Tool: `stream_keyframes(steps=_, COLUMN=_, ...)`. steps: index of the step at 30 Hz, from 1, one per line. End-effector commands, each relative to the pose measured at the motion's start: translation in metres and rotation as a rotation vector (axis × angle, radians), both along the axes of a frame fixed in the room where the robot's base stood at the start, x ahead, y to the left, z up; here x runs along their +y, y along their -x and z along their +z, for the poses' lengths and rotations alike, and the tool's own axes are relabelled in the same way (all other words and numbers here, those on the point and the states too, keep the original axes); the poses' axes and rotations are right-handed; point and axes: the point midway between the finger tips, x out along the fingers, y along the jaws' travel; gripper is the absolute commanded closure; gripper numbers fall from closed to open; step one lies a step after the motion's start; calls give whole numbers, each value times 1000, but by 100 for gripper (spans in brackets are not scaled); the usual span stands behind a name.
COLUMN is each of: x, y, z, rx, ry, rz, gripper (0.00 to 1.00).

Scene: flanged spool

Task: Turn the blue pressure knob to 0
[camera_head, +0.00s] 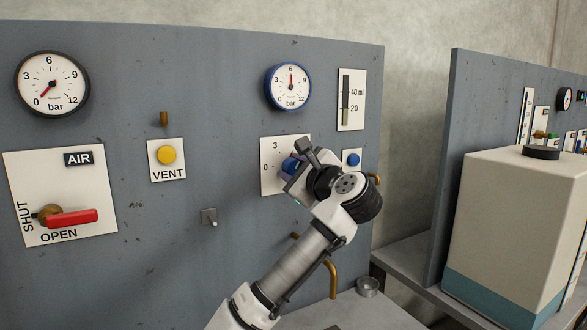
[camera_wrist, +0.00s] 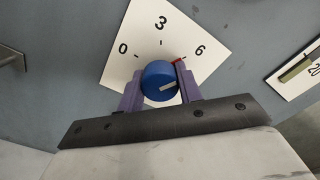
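The blue pressure knob (camera_wrist: 160,82) sits on a white plate (camera_wrist: 150,40) marked 0, 3 and 6. A short red mark is near the 6. My gripper (camera_wrist: 160,85) has its two purple fingers on either side of the knob, seemingly touching both sides. In the head view my gripper (camera_head: 292,172) covers much of the plate and part of the knob (camera_head: 290,166). The blue-rimmed gauge (camera_head: 288,87) above has its needle near 6.
A small blue button (camera_head: 353,159) is close to the right of my gripper. A VENT button (camera_head: 167,155), a red AIR lever (camera_head: 72,218) and another gauge (camera_head: 52,84) are to the left. A pale box (camera_head: 510,230) stands at right.

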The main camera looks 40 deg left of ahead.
Motion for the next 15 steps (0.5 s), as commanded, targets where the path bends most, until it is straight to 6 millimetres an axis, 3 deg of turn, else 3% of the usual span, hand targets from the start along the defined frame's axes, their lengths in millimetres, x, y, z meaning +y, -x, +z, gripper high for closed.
stream_keyframes(steps=3, x=0, y=0, z=-1, rx=1, ry=1, rz=1, gripper=88)
stream_keyframes(steps=15, x=0, y=0, z=-3, rx=-87, ry=41, rz=0, gripper=88)
